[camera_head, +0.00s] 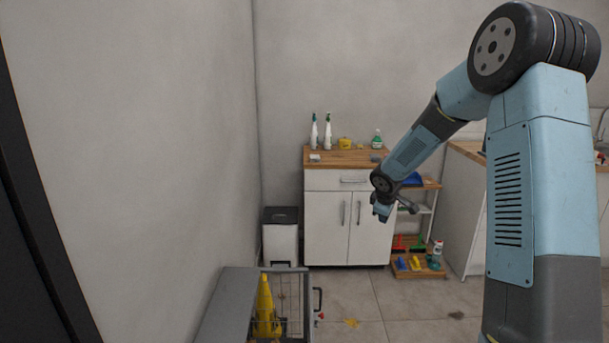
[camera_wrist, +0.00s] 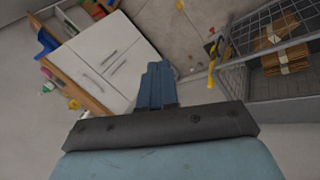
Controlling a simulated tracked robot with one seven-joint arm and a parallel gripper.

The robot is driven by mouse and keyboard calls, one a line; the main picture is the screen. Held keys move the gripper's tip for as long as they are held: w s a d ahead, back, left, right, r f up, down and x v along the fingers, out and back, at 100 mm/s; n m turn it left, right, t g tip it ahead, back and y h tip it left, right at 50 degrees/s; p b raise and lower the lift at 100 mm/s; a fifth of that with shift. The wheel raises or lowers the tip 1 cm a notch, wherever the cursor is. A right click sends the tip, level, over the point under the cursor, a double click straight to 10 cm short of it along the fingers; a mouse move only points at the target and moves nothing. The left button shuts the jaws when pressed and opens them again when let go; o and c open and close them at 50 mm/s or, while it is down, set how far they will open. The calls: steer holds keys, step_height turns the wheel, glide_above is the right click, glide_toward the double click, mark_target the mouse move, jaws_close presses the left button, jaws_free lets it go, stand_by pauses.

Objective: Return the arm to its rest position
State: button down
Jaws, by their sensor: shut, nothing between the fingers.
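My arm reaches out from the right side of the head view, bent at a high elbow, with its forearm sloping down to the left. My gripper (camera_head: 381,214) hangs in front of the right part of the white cabinet's doors, seen small in the head view. In the wrist view the blue fingers of my gripper (camera_wrist: 158,68) lie together, shut, with nothing between them. The white cabinet (camera_wrist: 108,58) shows tilted behind the fingers.
The white cabinet (camera_head: 326,225) has spray bottles (camera_head: 314,132) on its wooden top. A lidded bin (camera_head: 281,240) stands left of it. A low shelf (camera_head: 431,272) with cleaning items stands right. A grey wire cart (camera_head: 228,306) holds a yellow cone-shaped object (camera_head: 265,306).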

steer(key=s+d+r+m+h, duration=0.15)
steer(key=s+r+m, duration=0.45)
steer(key=s+r, duration=1.2)
steer(key=s+a+r+m+y, duration=0.1)
steer(key=s+a+m, duration=0.1)
steer(key=s, duration=1)
steer(key=s+a+r+m+y, duration=0.1)
steer(key=s+m+y, duration=0.1)
steer(key=s, duration=1.1)
steer(key=shift+a+r+m, duration=0.2)
steer(key=shift+a+m, duration=0.15)
steer(key=shift+m, duration=0.45)
